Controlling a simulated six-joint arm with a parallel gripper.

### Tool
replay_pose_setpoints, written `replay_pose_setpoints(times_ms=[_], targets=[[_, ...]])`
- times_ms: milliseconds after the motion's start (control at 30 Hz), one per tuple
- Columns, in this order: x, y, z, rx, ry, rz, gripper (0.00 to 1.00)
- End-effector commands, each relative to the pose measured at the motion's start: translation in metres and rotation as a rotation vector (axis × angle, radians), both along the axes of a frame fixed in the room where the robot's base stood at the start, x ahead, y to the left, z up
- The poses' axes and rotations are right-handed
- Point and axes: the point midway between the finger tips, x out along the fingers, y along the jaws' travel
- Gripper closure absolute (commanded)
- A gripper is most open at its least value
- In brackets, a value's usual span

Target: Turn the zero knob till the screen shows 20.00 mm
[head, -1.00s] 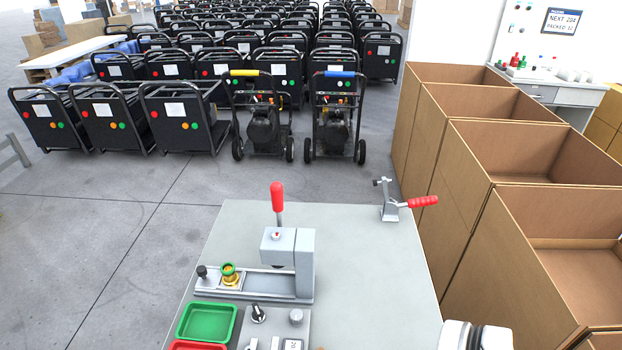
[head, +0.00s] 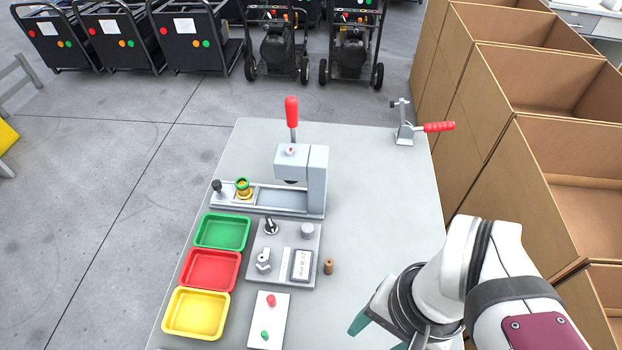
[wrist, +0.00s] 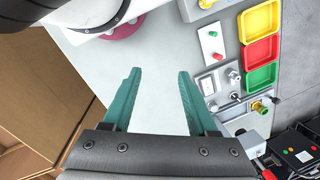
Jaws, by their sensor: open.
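A grey control panel (head: 284,278) lies on the table. It has a black pointer knob (head: 270,226) at its far left, a round grey knob (head: 307,230) at its far right, and a silver knob (head: 263,261) at its near left. I cannot read which is the zero knob. The small screen (head: 302,264) is at the near right; its figures are too small to read. My gripper (head: 380,330) is open and empty, right of and nearer than the panel, apart from it. In the wrist view its teal fingers (wrist: 159,76) are spread, with the panel off to the right.
A brown peg (head: 328,266) stands just right of the panel. A button box (head: 267,318) is nearer, and green, red and yellow trays (head: 210,270) line the left. A press (head: 302,175) with a red lever stands behind. The table's right side is mostly clear; cardboard boxes (head: 540,170) flank it.

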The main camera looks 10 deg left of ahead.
Motion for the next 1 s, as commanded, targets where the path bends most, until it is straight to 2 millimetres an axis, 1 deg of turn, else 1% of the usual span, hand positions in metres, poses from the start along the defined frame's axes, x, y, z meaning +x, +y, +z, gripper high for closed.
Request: replay_pose_setpoints(times_ms=[67,100,167,200,267,300,400,500,567,667,767,900,1000], targets=[[0.031,0.004,0.011,-0.016,0.009,-0.004,0.31],[0.058,0.008,0.017,-0.033,0.015,-0.010,0.31],[0.107,0.022,0.023,-0.059,0.020,-0.025,0.31],[0.139,0.034,0.021,-0.078,0.020,-0.036,0.31],[0.183,0.056,0.013,-0.104,0.015,-0.053,0.31],[0.208,0.071,0.005,-0.117,0.011,-0.063,0.31],[0.252,0.104,-0.018,-0.143,-0.001,-0.084,0.31],[0.271,0.122,-0.032,-0.155,-0.010,-0.099,0.31],[0.276,0.126,-0.038,-0.158,-0.013,-0.102,0.31],[0.275,0.126,-0.055,-0.158,-0.010,-0.103,0.31],[0.275,0.125,-0.083,-0.158,-0.008,-0.103,0.31],[0.275,0.125,-0.126,-0.158,-0.009,-0.102,0.31],[0.275,0.125,-0.153,-0.158,-0.009,-0.102,0.31]])
